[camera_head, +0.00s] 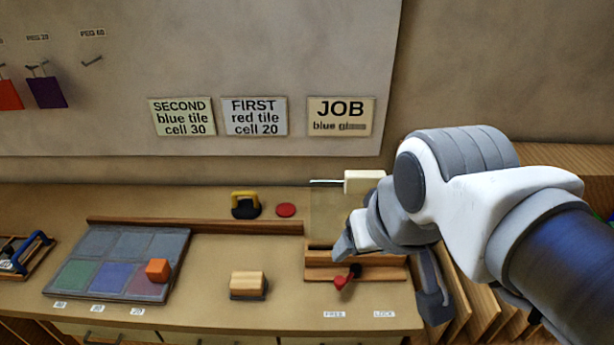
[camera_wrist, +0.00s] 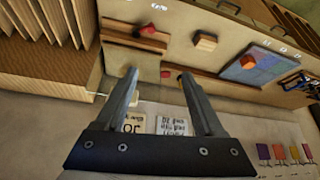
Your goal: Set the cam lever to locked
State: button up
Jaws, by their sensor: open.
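The cam lever (camera_head: 342,281) has a red handle and sits at the front of a wooden clamp fixture (camera_head: 318,273). The handle points down-left, toward the FREE label (camera_head: 334,314); the LOCK label (camera_head: 384,314) lies to its right. In the wrist view the red lever (camera_wrist: 147,30) shows beyond the fingertips, near the top.
A panel of coloured tiles (camera_head: 115,250) with an orange cube (camera_head: 157,270) lies left. A wooden block (camera_head: 248,284), a yellow-handled tool (camera_head: 245,204) and a red disc (camera_head: 286,210) stand between. A pale block with a metal rod (camera_head: 364,181) is behind. Wooden slats are right.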

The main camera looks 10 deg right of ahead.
jog(key=shift+c, duration=0.3)
jog(key=m+g+b, duration=0.1)
jog(key=g+b, duration=0.5)
jog(key=b, duration=0.4)
send_near(340, 280)
notch_tip(340, 280, down, 9)
jog(key=b, duration=0.3)
jog(key=shift+s+r, duration=0.15)
jog(key=shift+r, duration=0.05)
grip_shut()
dwell(0.7)
